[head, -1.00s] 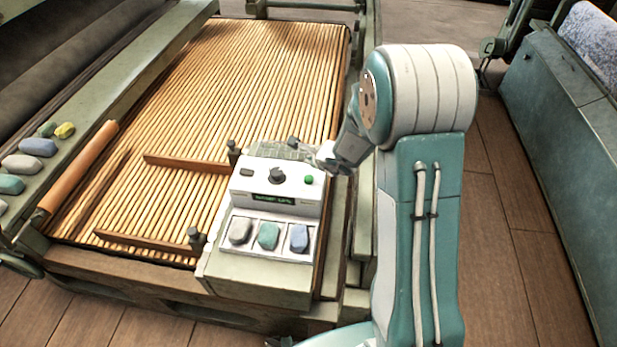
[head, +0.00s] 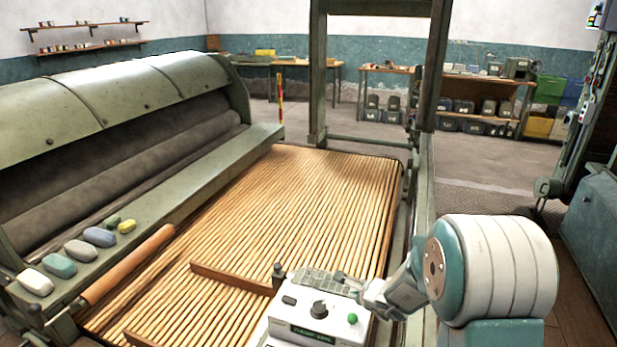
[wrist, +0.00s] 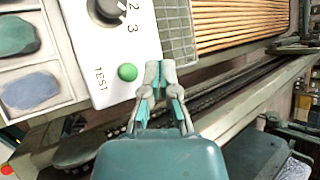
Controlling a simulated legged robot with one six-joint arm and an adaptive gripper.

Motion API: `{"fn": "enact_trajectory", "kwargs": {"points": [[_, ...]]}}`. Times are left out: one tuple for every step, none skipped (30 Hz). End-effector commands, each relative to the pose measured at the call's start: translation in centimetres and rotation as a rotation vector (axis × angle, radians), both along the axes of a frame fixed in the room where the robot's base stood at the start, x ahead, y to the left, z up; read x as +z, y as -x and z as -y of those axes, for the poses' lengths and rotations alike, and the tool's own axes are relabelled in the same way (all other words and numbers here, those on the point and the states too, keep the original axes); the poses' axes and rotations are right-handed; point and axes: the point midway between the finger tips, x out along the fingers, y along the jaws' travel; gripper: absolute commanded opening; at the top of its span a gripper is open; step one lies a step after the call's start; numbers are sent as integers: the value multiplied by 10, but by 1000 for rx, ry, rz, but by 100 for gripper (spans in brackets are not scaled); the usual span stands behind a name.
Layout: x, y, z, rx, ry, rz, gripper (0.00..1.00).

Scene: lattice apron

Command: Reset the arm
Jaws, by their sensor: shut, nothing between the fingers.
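My gripper (head: 372,297) is beside the right rear corner of a white control box (head: 301,330) in the head view. In the wrist view my gripper (wrist: 160,78) is shut and empty, its fingertips together just right of a green button (wrist: 127,72). A dark knob (wrist: 108,9) with numbers and the word TEST show on the box's face. The head view shows the knob (head: 319,308) and the green button (head: 352,318) too. My arm is bent, with its white and teal joint at the lower right. I cannot tell whether the fingertips touch the box.
A bed of wooden slats (head: 300,190) lies behind the box, with a brown bar (head: 230,278) across it. A green roller machine (head: 130,110) stands at left, with several coloured stones on its ledge. A teal cabinet (head: 595,230) stands at right. Open floor lies behind.

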Motion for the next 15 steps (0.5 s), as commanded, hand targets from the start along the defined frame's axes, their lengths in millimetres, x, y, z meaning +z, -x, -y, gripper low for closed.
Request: {"fn": "enact_trajectory", "kwargs": {"points": [[17, 2, -6, 49, 17, 31, 0], [26, 4, -10, 84, 31, 48, 0], [39, 8, -16, 135, 51, 72, 0], [49, 12, -21, 177, 66, 91, 0], [59, 15, -25, 216, 83, 109, 0], [70, 21, -31, 270, 106, 131, 0], [79, 26, -35, 309, 122, 146, 0], [87, 30, -39, 349, 141, 162, 0], [97, 37, -44, 401, 165, 181, 0], [105, 43, -48, 440, 184, 195, 0], [112, 49, -52, 477, 203, 208, 0], [121, 57, -56, 529, 230, 225, 0], [128, 63, -60, 567, 250, 237, 0], [134, 70, -62, 605, 273, 247, 0], [141, 79, -66, 654, 300, 261, 0]]}}
